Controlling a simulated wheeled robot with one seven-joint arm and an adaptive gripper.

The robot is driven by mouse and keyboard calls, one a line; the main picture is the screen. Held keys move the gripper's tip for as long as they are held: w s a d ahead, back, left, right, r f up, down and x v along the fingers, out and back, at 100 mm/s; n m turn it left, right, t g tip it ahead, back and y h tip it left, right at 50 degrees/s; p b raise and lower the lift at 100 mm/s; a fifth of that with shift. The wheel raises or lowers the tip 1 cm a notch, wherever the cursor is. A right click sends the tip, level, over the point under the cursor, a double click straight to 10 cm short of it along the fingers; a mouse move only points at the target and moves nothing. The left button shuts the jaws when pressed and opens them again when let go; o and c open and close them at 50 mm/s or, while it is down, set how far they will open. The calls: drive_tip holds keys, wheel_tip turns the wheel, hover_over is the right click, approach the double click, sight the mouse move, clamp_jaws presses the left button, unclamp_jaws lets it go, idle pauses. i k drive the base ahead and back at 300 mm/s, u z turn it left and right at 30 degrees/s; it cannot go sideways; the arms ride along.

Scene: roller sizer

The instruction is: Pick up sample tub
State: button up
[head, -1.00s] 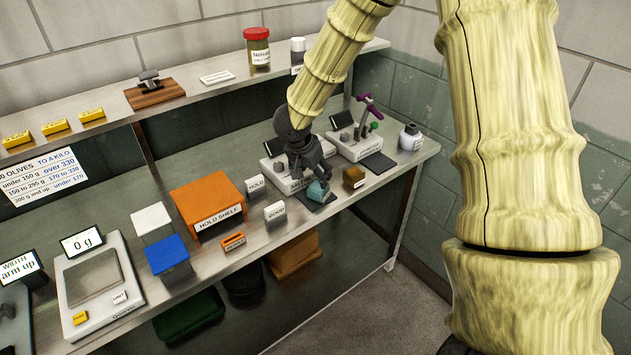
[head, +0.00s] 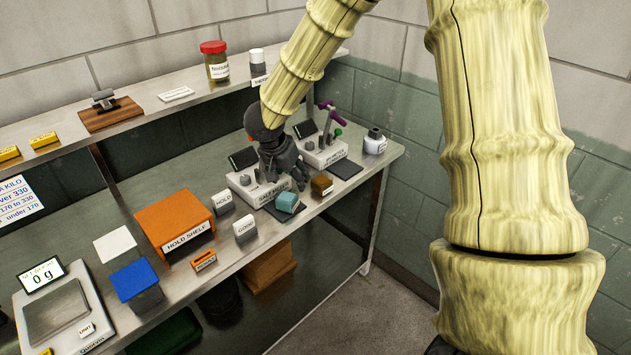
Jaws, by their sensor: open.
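A small teal tub-like block (head: 287,202) sits on a dark pad near the front edge of the steel bench; I take it as the sample tub, though no label on it is readable. My gripper (head: 291,180) is open and empty, pointing down just above and behind the teal block. It appears apart from it, but the exact gap is hard to judge. A jar with a red lid (head: 217,62) and a white label stands on the upper shelf, well away from my gripper.
A white device (head: 250,190) stands just behind my gripper, with a second one (head: 322,155) to its right. A brown-gold block (head: 321,185) is right of the teal one. GOOD (head: 245,228) and HOLD (head: 223,201) signs and the orange HOLD SHELF (head: 175,215) are left.

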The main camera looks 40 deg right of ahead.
sight(322, 183)
drive_tip(key=z, duration=1.2)
